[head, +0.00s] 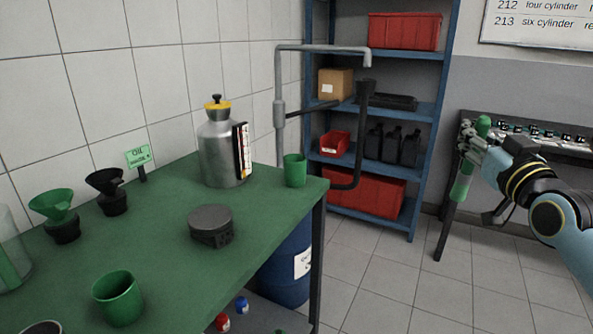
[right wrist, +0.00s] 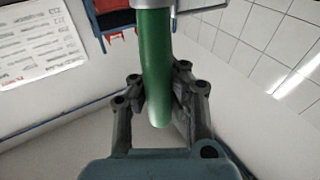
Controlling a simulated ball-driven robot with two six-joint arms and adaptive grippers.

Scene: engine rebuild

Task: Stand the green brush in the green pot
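My right gripper (head: 470,152) is at the right of the head view, in the air over the floor and clear of the green table. It is shut on the green brush (head: 461,187), whose green parts show above and below the fingers. In the right wrist view the green handle (right wrist: 156,70) runs between both fingers, with pale metal at the upper edge. A green pot (head: 118,300) stands upright at the table's near edge. A second green pot (head: 295,172) stands at the far right corner. My left gripper is not in view.
The green table (head: 165,235) also holds a metal oil can (head: 218,150), a dark round part (head: 211,226), a green funnel (head: 56,204), a black funnel (head: 106,186) and a clear jar at left. Blue shelves (head: 412,218) stand behind. Open floor lies between table and gripper.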

